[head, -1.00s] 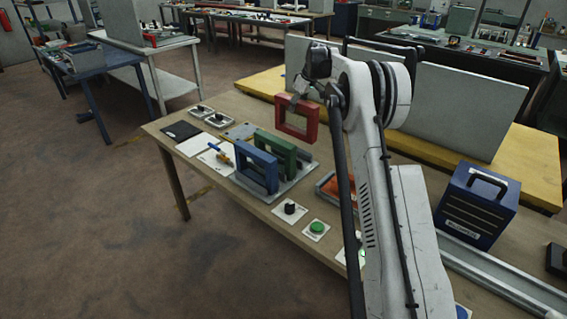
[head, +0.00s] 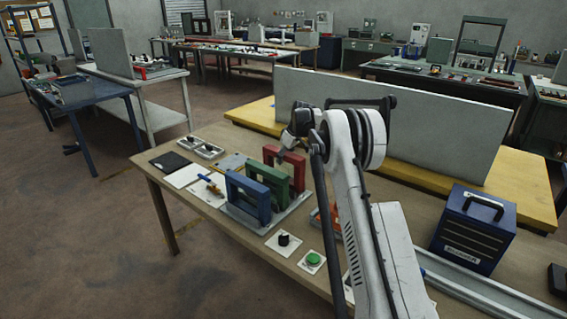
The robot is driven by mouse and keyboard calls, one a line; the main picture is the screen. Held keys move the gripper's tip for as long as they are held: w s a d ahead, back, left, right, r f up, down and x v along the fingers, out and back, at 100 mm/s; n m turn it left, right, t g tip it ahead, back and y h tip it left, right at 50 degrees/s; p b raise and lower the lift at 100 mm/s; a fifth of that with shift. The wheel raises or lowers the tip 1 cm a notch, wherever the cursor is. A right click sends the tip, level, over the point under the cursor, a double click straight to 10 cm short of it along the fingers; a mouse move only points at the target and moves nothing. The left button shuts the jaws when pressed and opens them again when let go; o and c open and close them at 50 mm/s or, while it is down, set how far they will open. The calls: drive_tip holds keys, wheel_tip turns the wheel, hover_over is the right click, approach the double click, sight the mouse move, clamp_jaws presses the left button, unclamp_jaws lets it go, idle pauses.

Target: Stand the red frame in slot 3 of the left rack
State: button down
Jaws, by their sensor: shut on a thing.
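The red frame (head: 299,172) is upright at the back end of the grey rack (head: 292,208), behind the green frame (head: 258,166). The blue frame (head: 233,181) stands in front of the green one in the same rack. My gripper (head: 284,154) is shut on the red frame's top bar. My arm partly covers the grip. The green frame hides part of the red frame's lower portion, so I cannot tell whether it is fully seated in a slot.
An orange item (head: 317,214) lies right of the rack, partly behind my arm. A black knob (head: 284,239) and green button (head: 313,259) sit in front. A blue box (head: 474,230) stands right. A grey panel (head: 420,130) rises behind the table.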

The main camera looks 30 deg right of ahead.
sight(283, 168)
drive_tip(key=shift+f, duration=1.05)
drive_tip(key=shift+f, duration=0.15)
drive_tip(key=c, duration=1.3)
unclamp_jaws()
